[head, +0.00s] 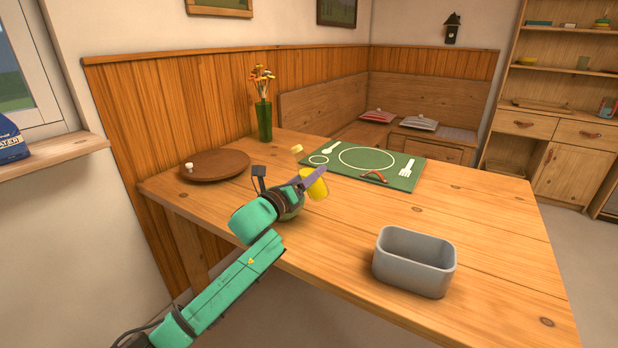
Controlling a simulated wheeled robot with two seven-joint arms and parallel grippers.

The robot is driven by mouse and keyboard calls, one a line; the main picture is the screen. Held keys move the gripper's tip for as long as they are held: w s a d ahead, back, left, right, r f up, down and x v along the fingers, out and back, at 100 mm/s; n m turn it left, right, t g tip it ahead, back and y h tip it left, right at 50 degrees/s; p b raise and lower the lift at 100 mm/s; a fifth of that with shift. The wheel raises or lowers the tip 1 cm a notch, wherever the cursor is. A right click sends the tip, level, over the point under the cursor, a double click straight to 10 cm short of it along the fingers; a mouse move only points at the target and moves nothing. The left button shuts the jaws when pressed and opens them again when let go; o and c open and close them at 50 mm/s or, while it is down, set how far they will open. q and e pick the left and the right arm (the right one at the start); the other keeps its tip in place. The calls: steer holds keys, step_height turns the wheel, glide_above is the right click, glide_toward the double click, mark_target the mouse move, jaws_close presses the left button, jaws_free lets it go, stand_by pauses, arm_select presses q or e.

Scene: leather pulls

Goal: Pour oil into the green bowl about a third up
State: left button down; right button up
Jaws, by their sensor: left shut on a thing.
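My left gripper (312,180) reaches over the table's near left part and is shut on a yellow container (317,189), which looks tilted. A small pale yellow piece (297,149) shows just above the gripper; I cannot tell whether it belongs to the container. My right gripper is not in view.
A round wooden board (222,169) with a small white knob lies left, near a green vase (264,120) of flowers. A green placemat (400,160) lies behind. A grey open bin (414,285) stands at the front right. The table's right part is clear.

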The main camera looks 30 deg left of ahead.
arm_select(q)
steer(key=shift+f+n+t+b, duration=0.3)
steer(key=shift+f+n+b, duration=0.35)
steer(key=shift+n, duration=0.55)
steer(key=shift+d+n+y, duration=0.3)
steer(key=shift+n, duration=0.6)
steer(key=shift+d+n+y, duration=0.25)
steer(key=shift+n+y, duration=0.15)
steer(key=shift+n, duration=0.5)
steer(key=shift+w+d+r+n+p, duration=0.1)
steer(key=shift+d+n+p, duration=0.25)
steer(key=shift+n, duration=0.55)
steer(key=shift+n+t+y, duration=0.3)
steer(key=shift+n, duration=0.3)
steer(key=shift+f+n, duration=0.4)
steer(key=shift+d+f+n, duration=0.1)
steer(key=shift+f+n, duration=0.05)
steer(key=shift+n, duration=0.35)
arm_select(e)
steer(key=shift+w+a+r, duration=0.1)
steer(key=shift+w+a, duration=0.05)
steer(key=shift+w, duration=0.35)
arm_select(q)
steer(key=shift+p, duration=0.35)
